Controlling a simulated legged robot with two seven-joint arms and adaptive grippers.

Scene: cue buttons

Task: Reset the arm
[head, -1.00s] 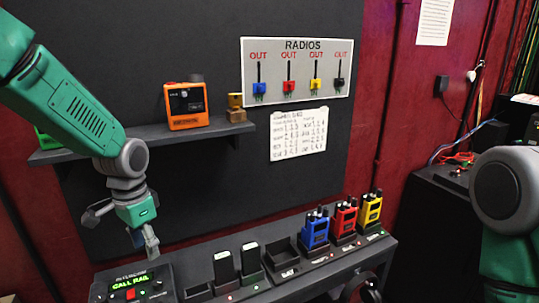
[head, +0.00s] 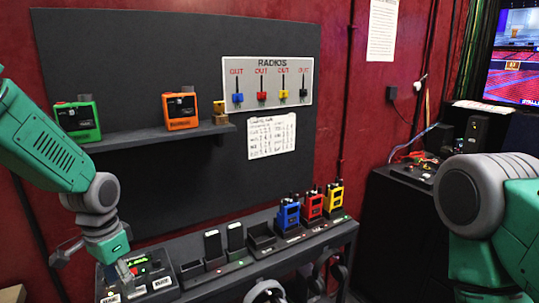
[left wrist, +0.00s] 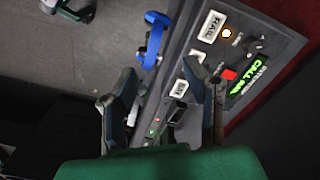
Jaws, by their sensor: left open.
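My left gripper (head: 95,262) hangs open and empty at the left end of the bench, partly in front of the cue panel (head: 163,284). In the left wrist view, the open fingers of my left gripper (left wrist: 162,100) frame part of the same panel (left wrist: 190,62). The panel has a green lit display (left wrist: 248,80), a red button (left wrist: 229,74), a lit round light (left wrist: 226,33), a knob, and RAIL (left wrist: 211,26) and BAY (left wrist: 180,88) labels. I cannot tell whether a finger touches the panel. My right arm shows at right; its gripper is out of view.
A shelf (head: 165,137) holds green (head: 77,121) and orange (head: 182,110) devices. A RADIOS board (head: 267,105) hangs above. Headset-like items (head: 268,291) hang at the bench front.

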